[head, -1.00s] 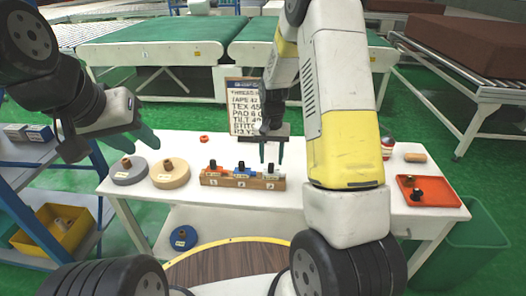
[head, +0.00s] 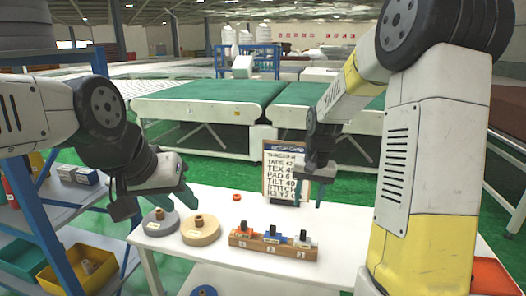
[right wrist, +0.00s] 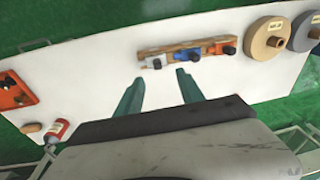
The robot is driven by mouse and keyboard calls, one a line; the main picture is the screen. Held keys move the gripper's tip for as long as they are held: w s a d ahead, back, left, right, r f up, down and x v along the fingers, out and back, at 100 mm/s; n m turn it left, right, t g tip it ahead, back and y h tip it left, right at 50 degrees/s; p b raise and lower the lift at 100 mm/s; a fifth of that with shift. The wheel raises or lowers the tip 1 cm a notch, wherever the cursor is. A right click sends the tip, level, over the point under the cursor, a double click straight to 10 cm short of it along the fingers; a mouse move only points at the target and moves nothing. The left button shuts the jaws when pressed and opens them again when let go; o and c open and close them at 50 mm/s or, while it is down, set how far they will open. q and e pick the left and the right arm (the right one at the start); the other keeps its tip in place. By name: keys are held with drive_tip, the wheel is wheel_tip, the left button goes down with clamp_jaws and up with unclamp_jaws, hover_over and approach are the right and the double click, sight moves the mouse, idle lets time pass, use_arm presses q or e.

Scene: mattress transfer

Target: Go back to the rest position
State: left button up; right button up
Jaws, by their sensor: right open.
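My left gripper (head: 156,204) hangs at the left above the table's left end, near the grey spool. Its fingers are apart with nothing between them. My right gripper (head: 310,194) points down above the table, beside the lettered board's right edge in the picture. In the right wrist view its two green fingers (right wrist: 160,88) are spread and empty over bare white tabletop. The wooden block with three numbered fittings lies just beyond them, apart from the fingertips.
The white table (head: 345,235) carries a grey spool (head: 153,226), tan spool (head: 207,236), wooden block (head: 245,242) and lettered board (head: 270,173). A red tray (right wrist: 15,82) and red bottle (right wrist: 57,130) lie at the other end. A blue shelf with bins stands left.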

drive_tip(key=s+a+r+n+t, duration=0.1)
drive_tip(key=s+r+t, duration=0.1)
drive_tip(key=s+r, duration=0.5)
drive_tip(key=s+r+n+t+y, duration=0.1)
drive_tip(key=s+r+n+t, duration=0.1)
drive_tip(key=s+r, duration=0.5)
drive_tip(key=s+t, duration=0.1)
drive_tip(key=s, duration=0.5)
drive_tip(key=shift+s+a+r+y, duration=0.15)
drive_tip(key=shift+s+a+y, duration=0.15)
drive_tip(key=shift+s+a, duration=0.05)
